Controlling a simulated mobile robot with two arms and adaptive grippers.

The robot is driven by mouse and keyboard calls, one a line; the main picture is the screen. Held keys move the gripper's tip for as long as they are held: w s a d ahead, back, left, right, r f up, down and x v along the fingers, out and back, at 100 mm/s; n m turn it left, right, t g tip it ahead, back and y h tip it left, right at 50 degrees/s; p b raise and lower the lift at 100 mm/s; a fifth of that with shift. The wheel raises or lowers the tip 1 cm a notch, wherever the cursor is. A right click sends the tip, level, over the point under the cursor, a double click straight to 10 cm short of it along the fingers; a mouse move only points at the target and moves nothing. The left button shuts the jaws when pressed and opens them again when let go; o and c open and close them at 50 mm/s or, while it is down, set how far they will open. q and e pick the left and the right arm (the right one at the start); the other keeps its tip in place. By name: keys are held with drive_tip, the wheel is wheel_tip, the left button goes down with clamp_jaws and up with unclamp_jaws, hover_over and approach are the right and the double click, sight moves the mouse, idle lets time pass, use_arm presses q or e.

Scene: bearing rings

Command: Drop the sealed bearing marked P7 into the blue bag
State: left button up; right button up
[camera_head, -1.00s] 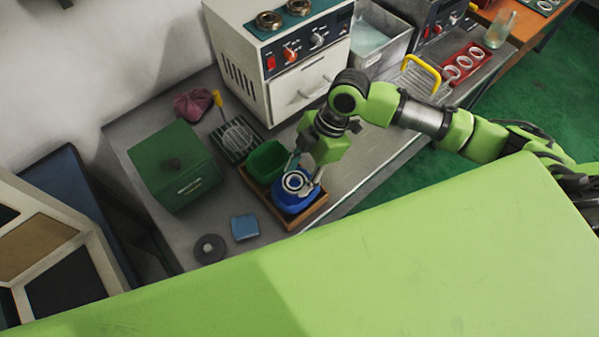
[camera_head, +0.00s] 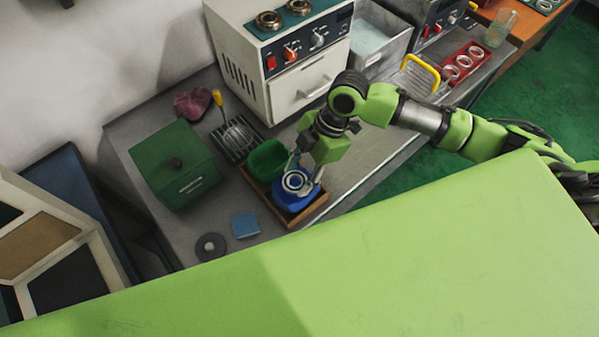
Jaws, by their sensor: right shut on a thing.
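My right gripper (camera_head: 299,176) points down and is shut on a silver bearing ring (camera_head: 295,181). The ring is held over the opening of the blue bag (camera_head: 301,200); I cannot tell whether it touches the bag. The bag stands in a shallow wooden tray (camera_head: 296,224), beside a green bin (camera_head: 267,161). The marking on the ring is too small to read. My left gripper is not in view.
A green box (camera_head: 176,170), a blue block (camera_head: 245,225) and a grey disc (camera_head: 211,247) lie on the bench to the left. A white machine (camera_head: 305,80) stands behind. A red tray (camera_head: 467,62) holds several rings at the back right.

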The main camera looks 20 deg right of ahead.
drive_tip(key=shift+f, duration=0.4)
idle(0.6)
idle(0.6)
drive_tip(key=o, duration=1.1)
drive_tip(key=shift+o, duration=0.2)
drive_tip(key=shift+r, duration=0.1)
wheel_tip(320, 180, up, 8)
drive_tip(key=p, duration=0.8)
